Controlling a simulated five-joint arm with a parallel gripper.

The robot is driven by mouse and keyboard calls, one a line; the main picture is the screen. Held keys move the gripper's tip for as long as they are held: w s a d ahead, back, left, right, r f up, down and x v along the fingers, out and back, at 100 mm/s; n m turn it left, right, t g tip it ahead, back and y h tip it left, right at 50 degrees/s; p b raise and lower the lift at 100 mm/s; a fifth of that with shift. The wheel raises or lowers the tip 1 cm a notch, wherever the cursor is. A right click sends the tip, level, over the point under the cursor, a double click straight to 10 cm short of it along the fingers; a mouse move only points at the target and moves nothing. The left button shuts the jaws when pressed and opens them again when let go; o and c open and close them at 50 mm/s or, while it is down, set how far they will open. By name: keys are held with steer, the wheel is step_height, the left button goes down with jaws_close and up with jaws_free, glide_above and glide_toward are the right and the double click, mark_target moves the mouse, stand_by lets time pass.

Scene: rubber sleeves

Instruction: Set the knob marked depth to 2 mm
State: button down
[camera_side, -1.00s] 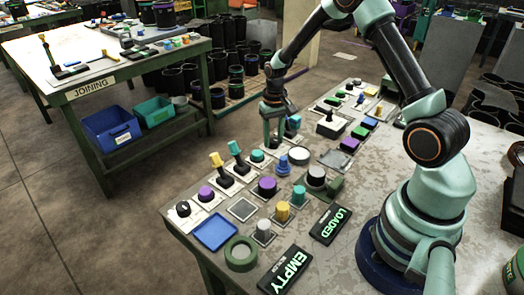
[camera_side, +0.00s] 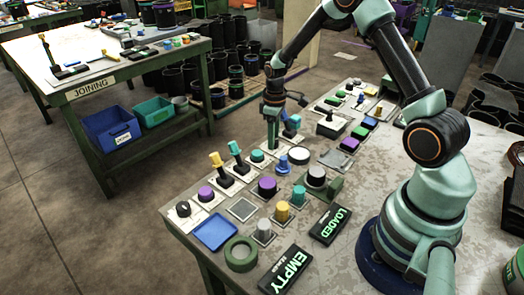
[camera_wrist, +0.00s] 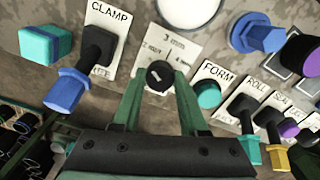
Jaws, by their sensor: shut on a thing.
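In the wrist view, a small round black knob (camera_wrist: 159,75) with a pale pointer mark sits on a white plate (camera_wrist: 166,45) with small printed markings. The print is too blurred to read surely, so I cannot tell which value the pointer faces. My gripper (camera_wrist: 159,82) has its two green fingers on either side of the knob, shut on it. In the side view my gripper (camera_side: 273,138) points down at the panel's far row, and the knob is hidden there.
Close by are a CLAMP lever (camera_wrist: 98,45) with a blue hexagonal end, a teal FORM button (camera_wrist: 208,94), and ROLL and SEAL levers at right. A large white round button (camera_wrist: 188,8) lies beyond the plate. The side view shows a blue tray (camera_side: 215,232) at the bench edge.

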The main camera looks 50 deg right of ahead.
steer(key=shift+n, duration=0.3)
steer(key=shift+c, duration=2.2)
jaws_free()
steer(key=shift+r, duration=0.1)
step_height(320, 180, up, 12)
